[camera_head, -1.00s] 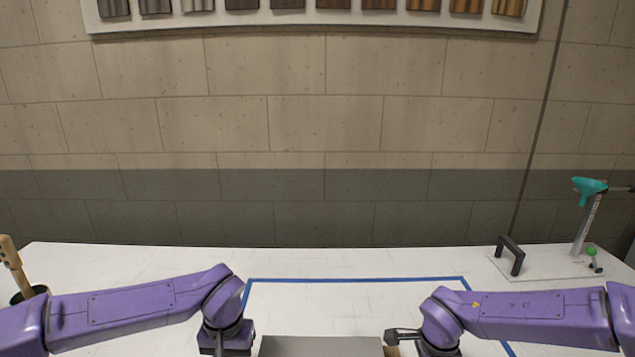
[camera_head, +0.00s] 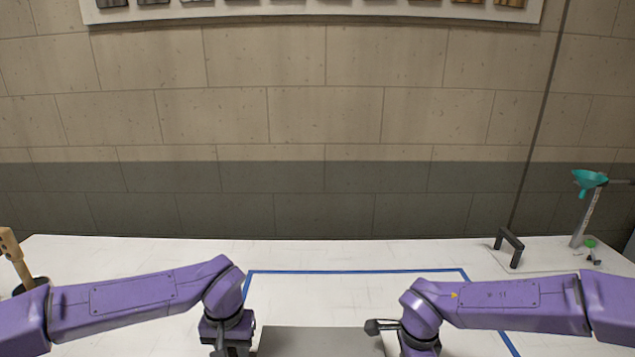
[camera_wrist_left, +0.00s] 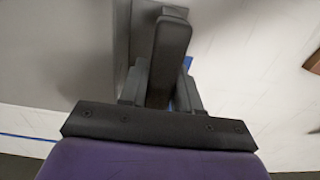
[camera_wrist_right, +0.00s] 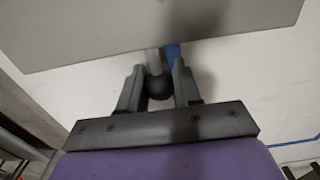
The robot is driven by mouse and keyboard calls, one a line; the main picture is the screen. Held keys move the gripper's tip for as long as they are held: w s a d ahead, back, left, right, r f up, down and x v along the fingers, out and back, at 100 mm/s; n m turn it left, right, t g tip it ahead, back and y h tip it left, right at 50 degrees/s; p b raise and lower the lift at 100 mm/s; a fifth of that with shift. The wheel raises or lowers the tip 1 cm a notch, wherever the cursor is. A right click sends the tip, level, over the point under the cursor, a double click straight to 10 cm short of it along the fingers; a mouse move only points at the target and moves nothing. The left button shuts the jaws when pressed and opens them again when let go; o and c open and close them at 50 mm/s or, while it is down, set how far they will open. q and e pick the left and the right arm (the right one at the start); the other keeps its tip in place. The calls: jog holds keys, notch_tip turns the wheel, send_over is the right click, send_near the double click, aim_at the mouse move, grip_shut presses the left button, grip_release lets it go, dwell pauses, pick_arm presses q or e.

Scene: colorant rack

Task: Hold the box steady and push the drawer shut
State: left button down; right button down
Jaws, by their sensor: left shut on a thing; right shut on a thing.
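The grey box (camera_head: 320,343) is at the bottom middle of the head view, cut off by the frame edge. Its grey surface also fills the left of the left wrist view (camera_wrist_left: 60,50) and the top of the right wrist view (camera_wrist_right: 150,25). My left gripper (camera_wrist_left: 160,92) is at the box's left side, shut on a dark upright handle (camera_wrist_left: 168,60). My right gripper (camera_wrist_right: 157,80) is at its right side, shut on a round black knob (camera_wrist_right: 158,87) on a pale stem. The stem runs under the box's top edge. The drawer itself is hidden from view.
Blue tape (camera_head: 350,271) outlines the work area on the white table (camera_head: 150,250). A black handle fixture (camera_head: 509,247) and a stand with a teal funnel (camera_head: 590,181) are at the right. A dark cup with wooden tools (camera_head: 14,260) is at far left.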

jog(key=shift+a, duration=0.2)
jog(key=c, duration=0.7)
grip_release()
pick_arm(q)
jog(key=c, duration=0.7)
grip_release()
pick_arm(e)
notch_tip(320, 180, up, 12)
